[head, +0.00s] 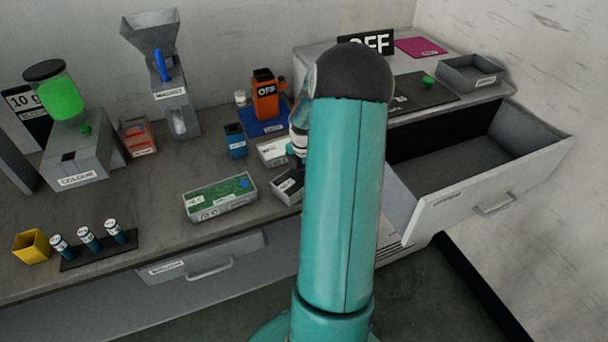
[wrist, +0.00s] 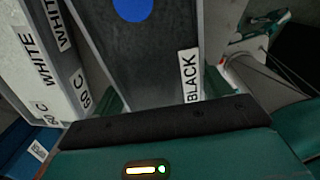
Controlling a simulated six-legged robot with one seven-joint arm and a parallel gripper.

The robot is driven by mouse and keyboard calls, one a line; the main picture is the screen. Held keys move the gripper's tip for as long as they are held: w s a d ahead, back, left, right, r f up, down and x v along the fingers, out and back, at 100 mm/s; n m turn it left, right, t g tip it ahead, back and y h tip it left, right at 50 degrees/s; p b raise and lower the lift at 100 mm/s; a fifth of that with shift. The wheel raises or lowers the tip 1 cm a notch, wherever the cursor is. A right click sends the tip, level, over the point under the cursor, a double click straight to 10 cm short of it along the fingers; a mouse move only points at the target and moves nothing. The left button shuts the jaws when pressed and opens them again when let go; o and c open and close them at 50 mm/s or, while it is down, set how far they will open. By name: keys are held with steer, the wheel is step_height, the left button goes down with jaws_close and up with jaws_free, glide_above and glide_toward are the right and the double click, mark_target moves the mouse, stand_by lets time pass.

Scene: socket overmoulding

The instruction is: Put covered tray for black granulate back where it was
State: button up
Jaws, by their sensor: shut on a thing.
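The covered tray for black granulate (wrist: 150,55) is grey with a dark top, a round blue spot and a white label reading BLACK. My gripper (wrist: 162,95) is shut on it, with a teal finger at each side. In the head view the tray (head: 287,188) shows near the counter's front edge, partly hidden by my arm. My gripper is mostly hidden there. I cannot tell whether the tray touches the counter. A pale tray labelled WHITE and 80 C (wrist: 45,75) is close on its left; in the head view it (head: 273,152) lies just behind.
A grey tray with a green top (head: 220,198) lies to the left on the counter. A blue box (head: 235,140) and an orange device marked OFF (head: 265,95) stand behind. An open, empty drawer (head: 450,165) juts out at right. Bare counter (head: 140,200) shows at left.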

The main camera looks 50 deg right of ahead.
mark_target(303, 172)
steer(key=o, duration=1.5)
steer(key=shift+f, duration=0.1)
step_height(303, 172, up, 12)
steer(key=shift+r, duration=0.15)
steer(key=w+a+r+m+t+h, duration=0.1)
steer(key=a+r+m, duration=0.4)
steer(key=a, duration=0.6)
steer(key=w+a+r+m+t+h, duration=0.1)
steer(key=w+a+r+m, duration=0.1)
steer(key=a+r, duration=0.75)
steer(key=s+a+m+t, duration=0.1)
steer(key=s+a+m, duration=0.2)
steer(key=a, duration=0.4)
steer(key=s+a+m+t+y, duration=0.1)
steer(key=s+a+m, duration=0.2)
steer(key=a, duration=0.4)
steer(key=s+a+m+t+y, duration=0.1)
steer(key=s+a+m, duration=0.2)
steer(key=a, duration=0.4)
steer(key=shift+s+r+t, duration=0.3)
steer(key=shift+s+r, duration=0.05)
steer(key=shift+s, duration=0.45)
